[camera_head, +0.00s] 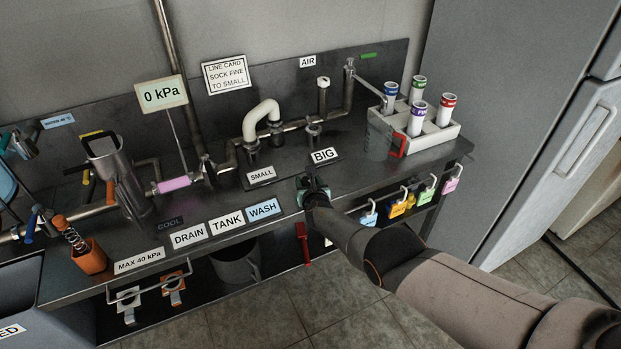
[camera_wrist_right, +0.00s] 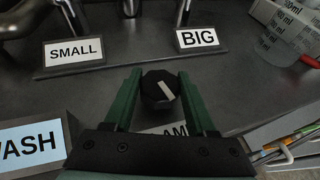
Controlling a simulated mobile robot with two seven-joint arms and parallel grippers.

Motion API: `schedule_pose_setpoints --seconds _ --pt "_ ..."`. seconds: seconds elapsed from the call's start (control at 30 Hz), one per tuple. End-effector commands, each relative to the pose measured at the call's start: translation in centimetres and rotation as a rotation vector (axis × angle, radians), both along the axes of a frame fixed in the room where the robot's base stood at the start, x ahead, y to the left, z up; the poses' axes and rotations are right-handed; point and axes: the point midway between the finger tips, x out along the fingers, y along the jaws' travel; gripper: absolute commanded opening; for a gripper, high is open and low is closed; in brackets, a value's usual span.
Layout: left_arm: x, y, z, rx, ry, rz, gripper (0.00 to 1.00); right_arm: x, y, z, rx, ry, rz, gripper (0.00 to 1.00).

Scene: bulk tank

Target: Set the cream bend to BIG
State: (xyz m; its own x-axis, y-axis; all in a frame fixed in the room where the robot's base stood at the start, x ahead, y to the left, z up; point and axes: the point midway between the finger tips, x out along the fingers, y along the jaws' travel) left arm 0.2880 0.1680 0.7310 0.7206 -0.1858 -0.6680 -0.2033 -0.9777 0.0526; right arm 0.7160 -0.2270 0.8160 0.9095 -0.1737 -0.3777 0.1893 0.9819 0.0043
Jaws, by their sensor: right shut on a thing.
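The cream bend (camera_head: 262,113) is a pale U-shaped pipe in the head view. One leg comes down behind the SMALL label (camera_head: 261,175), which also shows in the wrist view (camera_wrist_right: 73,51). The BIG label (camera_head: 325,155) is to its right, with a metal socket (camera_head: 313,132) behind it, and no cream pipe stands over that socket. My right gripper (camera_head: 314,188) is at the bench front below BIG. In the wrist view its green fingers (camera_wrist_right: 159,76) are closed on a black knob (camera_wrist_right: 157,84) with a white pointer mark. A label under the knob is partly hidden. My left gripper is out of view.
A white rack of capped tubes (camera_head: 433,130) and a clear beaker (camera_head: 379,138) stand to the right. A gauge sign (camera_head: 162,94) reads 0 kPa. DRAIN, TANK and WASH labels (camera_head: 227,222) line the front edge.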

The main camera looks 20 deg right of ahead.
Motion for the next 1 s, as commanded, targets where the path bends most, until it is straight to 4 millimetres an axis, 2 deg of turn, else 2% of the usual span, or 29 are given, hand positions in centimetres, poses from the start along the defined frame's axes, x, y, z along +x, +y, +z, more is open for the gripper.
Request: schedule_pose_setpoints --seconds 0.03,0.33,1.0 --pt "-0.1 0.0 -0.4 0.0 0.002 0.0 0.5 0.5 0.1 0.7 0.003 -0.017 -0.021 0.0" --pt "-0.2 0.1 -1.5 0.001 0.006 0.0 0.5 0.5 0.0 0.7 -0.001 -0.011 -0.117 0.0" --pt "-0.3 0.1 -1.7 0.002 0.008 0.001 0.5 0.4 -0.1 0.7 -0.004 -0.005 -0.143 0.0"
